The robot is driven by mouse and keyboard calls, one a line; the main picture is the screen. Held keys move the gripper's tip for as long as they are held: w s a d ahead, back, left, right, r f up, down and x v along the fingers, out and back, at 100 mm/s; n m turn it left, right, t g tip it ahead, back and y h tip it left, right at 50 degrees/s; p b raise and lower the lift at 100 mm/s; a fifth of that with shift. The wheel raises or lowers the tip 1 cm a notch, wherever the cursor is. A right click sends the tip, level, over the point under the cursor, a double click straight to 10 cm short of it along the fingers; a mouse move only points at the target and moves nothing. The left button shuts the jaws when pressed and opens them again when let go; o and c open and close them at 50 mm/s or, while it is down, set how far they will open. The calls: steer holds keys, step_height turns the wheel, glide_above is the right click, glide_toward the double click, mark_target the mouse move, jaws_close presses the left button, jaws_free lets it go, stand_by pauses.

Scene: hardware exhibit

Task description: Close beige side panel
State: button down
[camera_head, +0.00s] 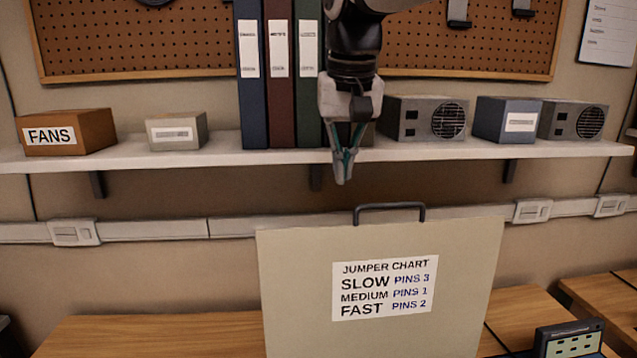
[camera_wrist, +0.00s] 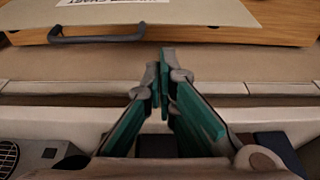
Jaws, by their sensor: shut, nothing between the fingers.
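The beige side panel (camera_head: 300,290) stands raised above the wooden desk in the head view, with a jumper chart label (camera_head: 384,287) on its face. A dark handle (camera_head: 389,208) sits on its top edge. In the wrist view the panel (camera_wrist: 190,12) and its handle (camera_wrist: 97,34) show at the top left. My gripper (camera_head: 344,180) points down, above and slightly left of the handle in the head view, apart from it. Its fingers (camera_wrist: 164,55) are shut with nothing held. What lies behind the panel is hidden.
A white shelf (camera_head: 225,152) behind carries a FANS box (camera_head: 65,132), binders (camera_head: 280,75) and grey power units (camera_head: 425,121). A wooden desk (camera_head: 160,335) has free room left of the panel. A small device with a screen (camera_head: 572,340) sits at the lower right.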

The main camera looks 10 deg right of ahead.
steer(key=x, duration=0.9)
steer(key=shift+f+p, duration=0.2)
steer(key=shift+p, duration=0.1)
steer(key=shift+s, duration=0.15)
